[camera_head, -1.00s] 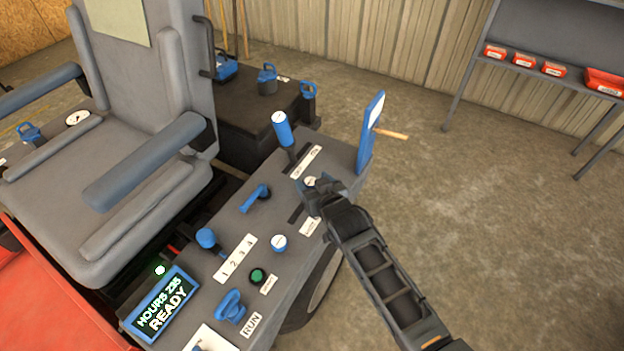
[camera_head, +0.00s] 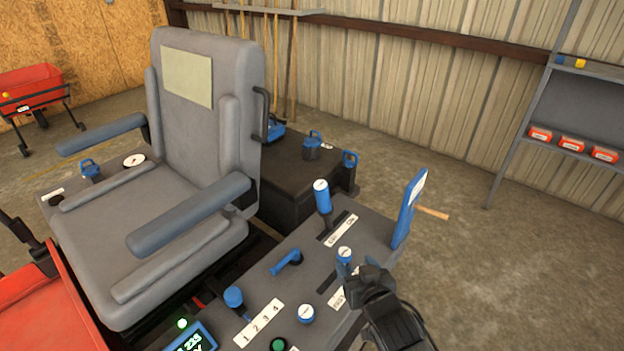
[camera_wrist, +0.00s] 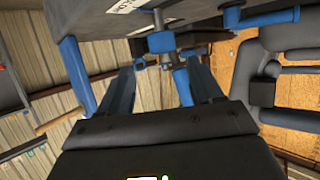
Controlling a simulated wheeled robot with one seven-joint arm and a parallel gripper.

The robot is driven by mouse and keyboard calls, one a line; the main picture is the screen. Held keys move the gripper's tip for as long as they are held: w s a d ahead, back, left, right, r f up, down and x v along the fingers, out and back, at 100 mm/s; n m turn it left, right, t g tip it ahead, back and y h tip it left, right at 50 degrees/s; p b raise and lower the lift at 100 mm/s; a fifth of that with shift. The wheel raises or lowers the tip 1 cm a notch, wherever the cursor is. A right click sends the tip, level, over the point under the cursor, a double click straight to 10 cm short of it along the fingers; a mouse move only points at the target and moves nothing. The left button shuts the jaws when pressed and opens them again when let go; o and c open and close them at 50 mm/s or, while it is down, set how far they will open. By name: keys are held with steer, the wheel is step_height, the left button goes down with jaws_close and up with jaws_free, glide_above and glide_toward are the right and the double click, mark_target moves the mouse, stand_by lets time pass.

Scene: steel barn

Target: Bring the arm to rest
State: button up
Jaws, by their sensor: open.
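My gripper (camera_head: 360,275) is over the right part of the grey control console (camera_head: 375,229), close to a short blue lever with a white round top (camera_head: 344,254). In the wrist view my two dark fingers (camera_wrist: 160,90) stand apart, with a blue lever part (camera_wrist: 162,43) showing beyond the gap between them. I see nothing held. Whether a finger touches the lever cannot be told. My arm comes in from the bottom right of the head view.
A tall blue lever (camera_head: 322,196) and a blue upright panel (camera_head: 408,208) stand behind my gripper. A grey seat (camera_head: 140,205) is at the left. A shelf with red boxes (camera_head: 572,143) stands at the right. The concrete floor (camera_head: 500,260) between is clear.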

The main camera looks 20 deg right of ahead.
steer(key=s+d+r+n+y, duration=0.1)
steer(key=s+d, duration=0.1)
steer(key=s, duration=1)
steer(key=s+d+r+n, duration=0.1)
steer(key=s+r, duration=0.1)
steer(key=s, duration=1.1)
steer(key=s+a+r+m+t, duration=0.1)
steer(key=s+a+r, duration=0.2)
steer(key=s+r, duration=1.3)
steer(key=shift+v, duration=0.95)
steer(key=shift+r, duration=0.1)
